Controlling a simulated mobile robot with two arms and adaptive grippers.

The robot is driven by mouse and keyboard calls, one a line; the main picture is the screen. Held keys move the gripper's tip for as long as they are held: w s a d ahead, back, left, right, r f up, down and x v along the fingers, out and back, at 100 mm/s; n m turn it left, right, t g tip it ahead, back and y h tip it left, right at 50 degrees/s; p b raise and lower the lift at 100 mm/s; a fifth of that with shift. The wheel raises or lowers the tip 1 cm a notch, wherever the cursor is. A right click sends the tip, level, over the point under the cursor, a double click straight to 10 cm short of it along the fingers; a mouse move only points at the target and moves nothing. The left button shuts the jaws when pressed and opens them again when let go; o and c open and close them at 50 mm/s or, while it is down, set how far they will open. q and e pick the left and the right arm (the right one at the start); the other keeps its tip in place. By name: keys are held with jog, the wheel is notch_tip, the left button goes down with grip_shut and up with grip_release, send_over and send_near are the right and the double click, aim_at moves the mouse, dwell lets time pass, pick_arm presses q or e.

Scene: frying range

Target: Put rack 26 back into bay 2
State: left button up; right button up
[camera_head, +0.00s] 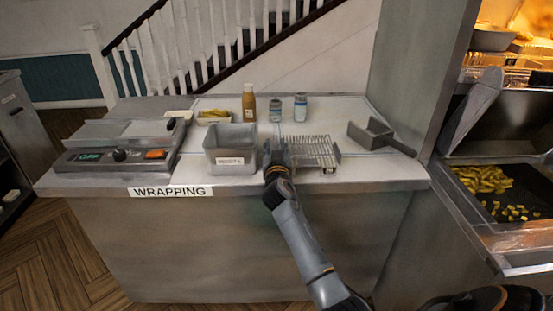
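A wire rack (314,149) lies on the pale top of the wrapping counter, with a small tag at its front edge that is too small to read. My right gripper (276,150) is at the rack's left end, between it and a grey metal tub. The fingers are small and partly hidden by the wrist, so I cannot tell whether they grip the rack. My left gripper is out of view. I cannot make out a bay marked 2.
The labelled grey tub (232,145) stands close left of my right gripper. A sauce bottle (249,103) and two cans (300,107) stand behind. A scoop (377,133) lies right of the rack. A fryer unit with fries (484,180) is at the far right.

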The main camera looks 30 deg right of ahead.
jog(key=b+v, duration=0.2)
jog(key=v, duration=1.1)
jog(key=shift+s+a, duration=0.2)
jog(key=shift+s, duration=0.1)
